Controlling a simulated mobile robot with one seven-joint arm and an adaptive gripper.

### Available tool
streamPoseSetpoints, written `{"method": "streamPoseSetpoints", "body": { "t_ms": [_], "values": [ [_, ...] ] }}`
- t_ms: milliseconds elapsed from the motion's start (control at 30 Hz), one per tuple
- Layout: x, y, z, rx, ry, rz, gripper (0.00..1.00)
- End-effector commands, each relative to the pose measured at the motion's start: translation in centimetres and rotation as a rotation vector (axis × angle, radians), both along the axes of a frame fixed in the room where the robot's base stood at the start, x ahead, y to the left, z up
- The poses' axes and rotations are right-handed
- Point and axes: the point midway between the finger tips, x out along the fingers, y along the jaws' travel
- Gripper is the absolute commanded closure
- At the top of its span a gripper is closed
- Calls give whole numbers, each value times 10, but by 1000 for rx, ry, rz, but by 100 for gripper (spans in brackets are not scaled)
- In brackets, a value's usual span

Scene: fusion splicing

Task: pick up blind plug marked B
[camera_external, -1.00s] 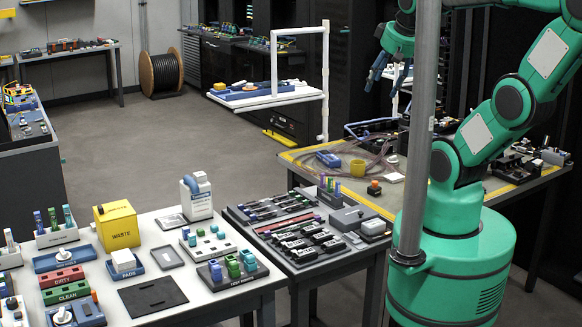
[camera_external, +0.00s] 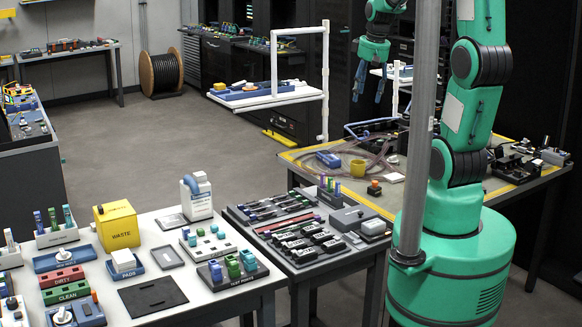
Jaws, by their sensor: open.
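No blind plug marked B can be made out; the small parts on the tables are too small for a letter B to be read. My gripper (camera_external: 371,84) hangs in the air at the upper middle, fingers pointing down and spread apart, with nothing seen between them. It is well away from the white table (camera_external: 205,300) and its small parts. On that table are a rack (camera_external: 240,277) with blue, green and teal pieces and a pale block (camera_external: 208,249) with small blue and teal pegs; I cannot tell whether any is the plug.
A dark tray table (camera_external: 335,262) with several black devices adjoins the white table. A grey pole (camera_external: 418,130) stands in front of my arm. A white frame shelf (camera_external: 270,99) stands beyond.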

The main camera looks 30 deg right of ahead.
Motion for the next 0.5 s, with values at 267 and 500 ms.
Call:
{"method": "streamPoseSetpoints", "body": {
  "t_ms": [267,500],
  "values": [
    [44,-44,-56,18,77,35,42],
    [72,-82,-113,42,136,66,42]
  ]
}}
